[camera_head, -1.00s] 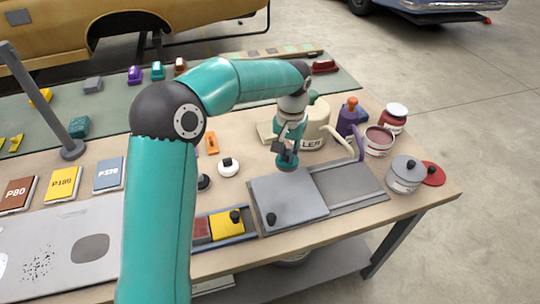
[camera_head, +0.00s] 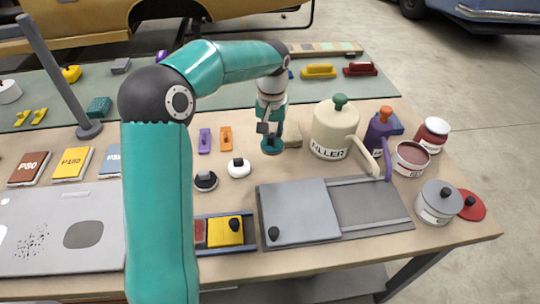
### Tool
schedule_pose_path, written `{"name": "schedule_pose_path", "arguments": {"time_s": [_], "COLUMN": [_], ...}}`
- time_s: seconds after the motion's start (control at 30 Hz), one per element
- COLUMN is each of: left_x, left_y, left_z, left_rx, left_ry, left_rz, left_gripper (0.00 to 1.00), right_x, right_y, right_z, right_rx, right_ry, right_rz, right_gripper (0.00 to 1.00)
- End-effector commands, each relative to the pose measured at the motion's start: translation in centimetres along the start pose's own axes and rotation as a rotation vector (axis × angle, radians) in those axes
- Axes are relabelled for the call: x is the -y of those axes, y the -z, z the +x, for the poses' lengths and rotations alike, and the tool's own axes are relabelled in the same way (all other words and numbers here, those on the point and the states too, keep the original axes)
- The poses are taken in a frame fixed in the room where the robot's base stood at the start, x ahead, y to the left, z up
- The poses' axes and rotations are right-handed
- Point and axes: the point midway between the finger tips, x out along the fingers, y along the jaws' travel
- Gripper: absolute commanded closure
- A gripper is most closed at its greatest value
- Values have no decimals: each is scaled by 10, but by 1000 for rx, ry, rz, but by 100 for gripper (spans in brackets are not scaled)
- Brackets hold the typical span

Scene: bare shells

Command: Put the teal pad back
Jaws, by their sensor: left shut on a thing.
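My left gripper (camera_head: 270,133) points down over the back middle of the bench. It is shut on a round teal pad (camera_head: 272,148), whose disc shows below the fingers. I cannot tell whether the disc touches the bench or hangs just above it. A white round pad (camera_head: 238,169) and a black round pad (camera_head: 205,181) with knobs lie in front and to the left of it. My right gripper is not in view.
A grey sliding lid (camera_head: 298,208) covers part of a tray in front. A filler jug (camera_head: 334,130) stands to the right, with a tan block (camera_head: 290,136) beside the gripper. Purple (camera_head: 204,141) and orange (camera_head: 226,138) tools lie left of the gripper.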

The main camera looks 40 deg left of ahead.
Motion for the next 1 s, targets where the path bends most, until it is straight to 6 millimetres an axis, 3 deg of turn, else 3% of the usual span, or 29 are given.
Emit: {"name": "schedule_pose_path", "arguments": {"time_s": [0.1, 0.37, 0.6, 1.0], "left_x": [0, -1, -2, -2], "left_y": [0, 1, 1, 1], "left_z": [21, 41, 72, 79], "left_rx": [2, 0, 0, -2], "left_ry": [1, 1, 0, 0], "left_rz": [2, 3, 3, 4], "left_gripper": [100, 100, 100, 100], "right_x": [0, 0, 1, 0], "right_y": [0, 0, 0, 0], "right_z": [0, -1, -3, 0], "right_rx": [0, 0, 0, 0], "right_ry": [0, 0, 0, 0], "right_rz": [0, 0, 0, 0], "right_gripper": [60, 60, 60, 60]}}
